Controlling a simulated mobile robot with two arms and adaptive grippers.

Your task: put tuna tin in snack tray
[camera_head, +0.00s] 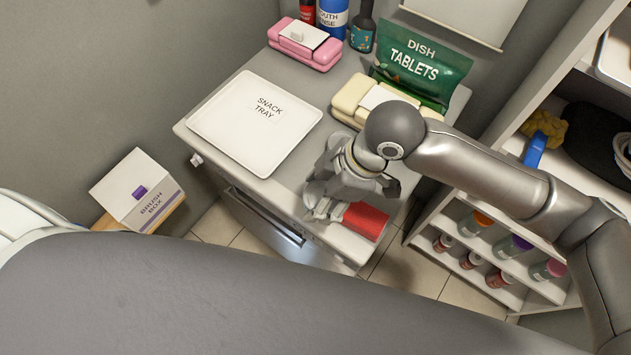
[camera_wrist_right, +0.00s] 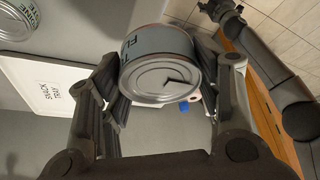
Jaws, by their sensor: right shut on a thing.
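My right gripper (camera_head: 325,203) is shut on a grey tin, which I take to be the tuna tin (camera_wrist_right: 160,65). In the right wrist view the tin is tilted between the two fingers, its flat ring-pull end facing the camera. Its label is only partly readable. In the head view the gripper largely hides it. The white square snack tray (camera_head: 255,120) lies flat on the grey counter, left of the gripper, and looks empty. It also shows at the left of the right wrist view (camera_wrist_right: 30,78). A dark jointed arm end, seemingly my left gripper (camera_wrist_right: 222,12), shows small there.
A red item (camera_head: 366,221) lies at the counter's front edge beside the gripper. A pink case (camera_head: 305,45), a cream case (camera_head: 358,95) and a green dish-tablets bag (camera_head: 420,65) stand behind. Shelves hold jars at right. A brush box (camera_head: 140,190) is at lower left.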

